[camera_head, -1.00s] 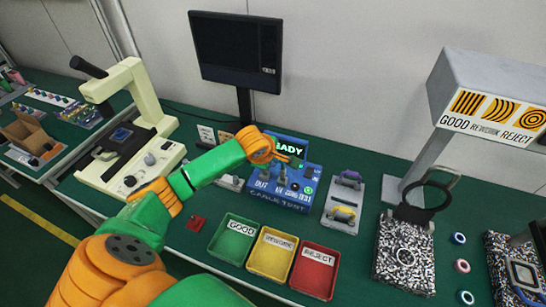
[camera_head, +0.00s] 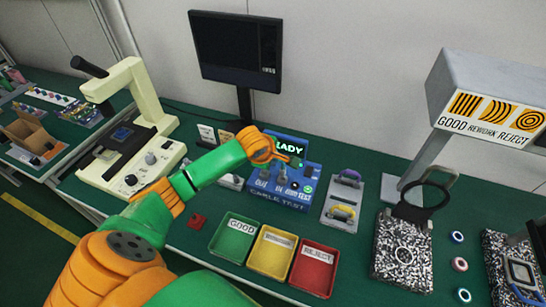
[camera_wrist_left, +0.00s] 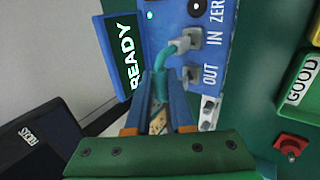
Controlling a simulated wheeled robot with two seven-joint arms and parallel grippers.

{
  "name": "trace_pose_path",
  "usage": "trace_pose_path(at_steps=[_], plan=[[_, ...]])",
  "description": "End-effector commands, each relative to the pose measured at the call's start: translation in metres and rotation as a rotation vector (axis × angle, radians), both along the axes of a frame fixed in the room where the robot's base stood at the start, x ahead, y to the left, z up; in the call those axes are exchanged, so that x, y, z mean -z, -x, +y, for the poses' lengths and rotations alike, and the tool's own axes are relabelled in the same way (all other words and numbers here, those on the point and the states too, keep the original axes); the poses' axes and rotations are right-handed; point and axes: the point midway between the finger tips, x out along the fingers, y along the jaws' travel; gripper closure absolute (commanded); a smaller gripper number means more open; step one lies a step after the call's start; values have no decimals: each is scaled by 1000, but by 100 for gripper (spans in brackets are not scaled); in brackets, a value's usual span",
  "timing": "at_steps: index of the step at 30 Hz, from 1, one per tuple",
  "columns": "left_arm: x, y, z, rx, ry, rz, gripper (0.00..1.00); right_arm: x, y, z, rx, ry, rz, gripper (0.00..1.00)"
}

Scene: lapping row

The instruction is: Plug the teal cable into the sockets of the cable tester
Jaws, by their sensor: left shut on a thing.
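The blue cable tester (camera_head: 268,186) stands on the bench with its lit READY display (camera_head: 288,145) behind. In the left wrist view its panel (camera_wrist_left: 216,22) shows the IN and OUT labels. My left gripper (camera_wrist_left: 161,88) is shut on the teal cable (camera_wrist_left: 160,72), just over the panel. One grey plug (camera_wrist_left: 183,42) on the cable is at the IN position. Another grey piece (camera_wrist_left: 190,74) is at the OUT position. I cannot tell how deep either sits. In the head view my left gripper (camera_head: 291,158) hides part of the tester. My right gripper is out of view.
Green GOOD (camera_head: 233,238), yellow REWORK (camera_head: 271,252) and red REJECT (camera_head: 314,268) bins stand in front. A cream microscope (camera_head: 140,165) is at left, a monitor (camera_head: 237,50) behind.

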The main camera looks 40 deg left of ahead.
Motion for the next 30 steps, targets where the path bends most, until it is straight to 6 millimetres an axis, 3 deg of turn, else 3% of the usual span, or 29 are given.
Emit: trace_pose_path(at_steps=[9,30], plan=[[-1,0,0,-1,1,1,100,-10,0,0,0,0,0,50],[10,0,0,1,1,0,100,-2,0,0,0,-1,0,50]])
